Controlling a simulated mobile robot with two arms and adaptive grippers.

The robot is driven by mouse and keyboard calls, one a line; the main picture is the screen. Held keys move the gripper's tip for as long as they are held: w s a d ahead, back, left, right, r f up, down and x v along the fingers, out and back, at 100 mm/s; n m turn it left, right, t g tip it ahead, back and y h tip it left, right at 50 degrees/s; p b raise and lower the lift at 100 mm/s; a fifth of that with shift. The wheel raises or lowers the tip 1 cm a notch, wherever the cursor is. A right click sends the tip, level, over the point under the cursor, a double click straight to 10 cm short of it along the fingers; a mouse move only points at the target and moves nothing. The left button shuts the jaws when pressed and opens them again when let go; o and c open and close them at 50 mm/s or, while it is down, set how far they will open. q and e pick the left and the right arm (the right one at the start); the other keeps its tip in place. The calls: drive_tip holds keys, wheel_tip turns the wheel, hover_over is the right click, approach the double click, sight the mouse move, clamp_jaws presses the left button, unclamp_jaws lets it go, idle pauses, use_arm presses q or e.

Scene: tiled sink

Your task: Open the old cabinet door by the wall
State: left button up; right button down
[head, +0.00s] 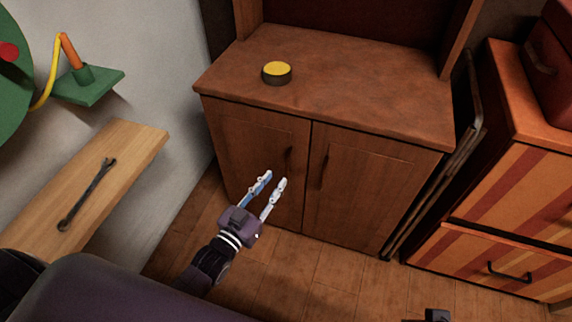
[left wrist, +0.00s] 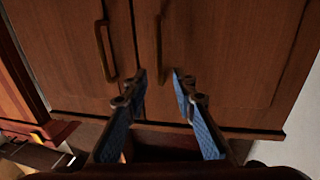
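The old wooden cabinet (head: 330,85) stands against the wall with two doors, both shut. The left door (head: 250,140) has a vertical handle (head: 290,158) near the middle seam. The right door (head: 368,185) has its own handle (head: 323,172). My left gripper (head: 275,180) is open and empty in front of the left door, below its handle in the picture. In the left wrist view, the open fingers (left wrist: 159,76) point at the doors. The left door's handle (left wrist: 158,48) lies beyond the gap between the fingertips, apart from them; the right door's handle (left wrist: 105,52) is to the left.
A round yellow-topped tin (head: 277,73) sits on the cabinet top. A wooden shelf (head: 130,150) with a wrench (head: 87,195) is at left. A folded frame (head: 440,170) and striped drawers (head: 515,200) stand at right. A dark piece at the bottom edge may be my right gripper.

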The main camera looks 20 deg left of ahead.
sight(286, 166)
use_arm(q)
drive_tip(key=b+x, duration=0.1)
drive_tip(key=x, duration=0.6)
drive_tip(key=shift+w+d+r, duration=0.1)
drive_tip(key=shift+w+d, duration=0.05)
drive_tip(key=shift+w, duration=0.2)
clamp_jaws()
